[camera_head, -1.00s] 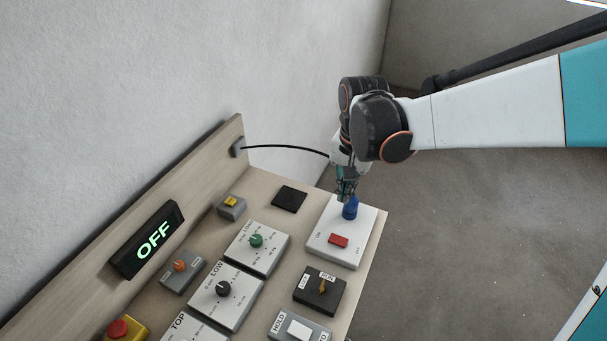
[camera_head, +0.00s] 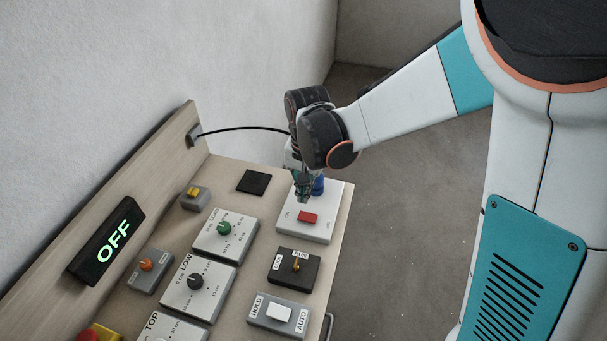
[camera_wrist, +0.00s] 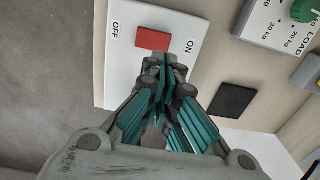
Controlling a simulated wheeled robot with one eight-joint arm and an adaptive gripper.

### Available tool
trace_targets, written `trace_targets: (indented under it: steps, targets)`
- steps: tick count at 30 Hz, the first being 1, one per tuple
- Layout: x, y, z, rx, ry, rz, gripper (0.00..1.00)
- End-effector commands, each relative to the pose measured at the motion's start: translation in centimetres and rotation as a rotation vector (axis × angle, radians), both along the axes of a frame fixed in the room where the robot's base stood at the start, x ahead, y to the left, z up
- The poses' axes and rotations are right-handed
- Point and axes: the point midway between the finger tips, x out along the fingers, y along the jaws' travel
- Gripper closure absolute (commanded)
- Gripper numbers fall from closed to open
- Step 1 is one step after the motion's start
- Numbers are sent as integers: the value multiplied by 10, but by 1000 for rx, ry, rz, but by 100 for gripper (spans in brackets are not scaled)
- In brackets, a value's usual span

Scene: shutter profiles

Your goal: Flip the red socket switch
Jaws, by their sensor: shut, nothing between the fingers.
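The red socket switch (camera_head: 308,217) is a red rocker on a white socket plate (camera_head: 325,233) at the far right of the panel. In the wrist view the red switch (camera_wrist: 153,39) sits between the OFF and ON labels, just beyond my fingertips. My gripper (camera_head: 303,197) is shut and empty, over the plate beside the red switch; in the wrist view my fingers (camera_wrist: 163,68) point towards it, nearer the ON side. I cannot tell whether the fingertips touch the plate. A blue plug (camera_head: 318,185) stands in the socket behind my gripper, partly hidden.
A display (camera_head: 106,241) reads OFF. A black square (camera_head: 254,182) lies flat left of the plate. A green dial (camera_head: 225,228), a black RUN switch box (camera_head: 292,270) and a white HOLD/AUTO rocker (camera_head: 279,313) are nearby. A black cable (camera_head: 245,128) runs from the backboard behind my gripper.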

Motion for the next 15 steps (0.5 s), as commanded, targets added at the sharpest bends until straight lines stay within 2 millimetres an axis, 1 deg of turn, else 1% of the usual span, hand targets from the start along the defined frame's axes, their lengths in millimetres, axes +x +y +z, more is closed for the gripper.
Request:
trace_targets:
  steps: [1, 6, 10, 15]
  targets:
    - [1, 0, -13, 0, 0, 0, 100]
    - [1, 0, -41, 0, 0, -1, 100]
    - [1, 1, -54, 0, 0, -1, 100]
    - [1, 1, -60, 0, 0, -1, 100]
